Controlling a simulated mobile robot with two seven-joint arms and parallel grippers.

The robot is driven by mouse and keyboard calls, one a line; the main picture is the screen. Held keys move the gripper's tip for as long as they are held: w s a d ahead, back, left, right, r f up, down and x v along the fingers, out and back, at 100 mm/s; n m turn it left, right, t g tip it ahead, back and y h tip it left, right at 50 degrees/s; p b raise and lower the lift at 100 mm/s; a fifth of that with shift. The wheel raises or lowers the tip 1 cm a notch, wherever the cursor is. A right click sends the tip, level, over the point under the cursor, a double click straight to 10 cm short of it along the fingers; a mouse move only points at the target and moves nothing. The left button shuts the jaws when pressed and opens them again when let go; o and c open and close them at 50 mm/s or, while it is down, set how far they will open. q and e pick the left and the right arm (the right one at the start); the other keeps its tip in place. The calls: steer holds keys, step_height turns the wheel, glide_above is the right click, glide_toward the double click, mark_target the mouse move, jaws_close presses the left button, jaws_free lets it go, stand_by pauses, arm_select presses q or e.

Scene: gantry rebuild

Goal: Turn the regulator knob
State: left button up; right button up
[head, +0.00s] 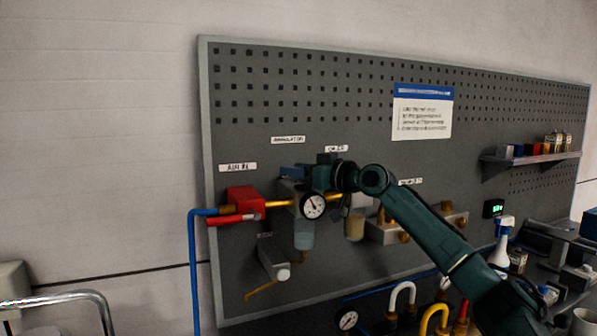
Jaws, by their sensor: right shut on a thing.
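The regulator (290,190) is a grey block on the pegboard's air line, under a label reading "REGULATOR". A round white gauge (313,206) sits on its front, and a cloudy bowl hangs below. The blue regulator knob (319,179) is on top, partly hidden by my gripper. My right gripper (325,172) reaches in from the lower right and is shut on the knob; its fingertips are hard to make out. My left gripper is not in view.
A red valve (245,203) with a red lever and a blue hose (194,265) are left of the regulator. A lubricator bowl (354,227) and a grey manifold (430,226) are to the right. Curved pipes and a spray bottle (501,243) stand lower right.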

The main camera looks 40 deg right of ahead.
steer(key=n+g+y, duration=0.1)
steer(key=n+y, duration=0.1)
steer(key=y, duration=0.1)
steer(key=shift+a+y+b, duration=0.15)
steer(key=shift+y+b, duration=0.15)
steer(key=shift+b, duration=0.05)
steer(key=shift+s+a+r+n+g+y+p, duration=0.1)
steer(key=shift+n+g+y+p, duration=0.1)
steer(key=shift+n+g+y, duration=0.4)
steer(key=shift+a+r+n+g+y+p, duration=0.1)
steer(key=shift+n+g+y+p, duration=0.15)
steer(key=shift+n+y, duration=0.55)
steer(key=shift+f+g+y, duration=0.1)
steer(key=shift+g+y, duration=0.25)
steer(key=shift+y, duration=0.05)
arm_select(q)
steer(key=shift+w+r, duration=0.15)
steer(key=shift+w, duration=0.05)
arm_select(e)
steer(key=shift+n, duration=0.3)
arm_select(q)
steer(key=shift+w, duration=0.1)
arm_select(e)
steer(key=shift+f, duration=0.1)
steer(key=o, duration=1)
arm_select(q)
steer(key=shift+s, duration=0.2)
arm_select(e)
steer(key=shift+s, duration=0.1)
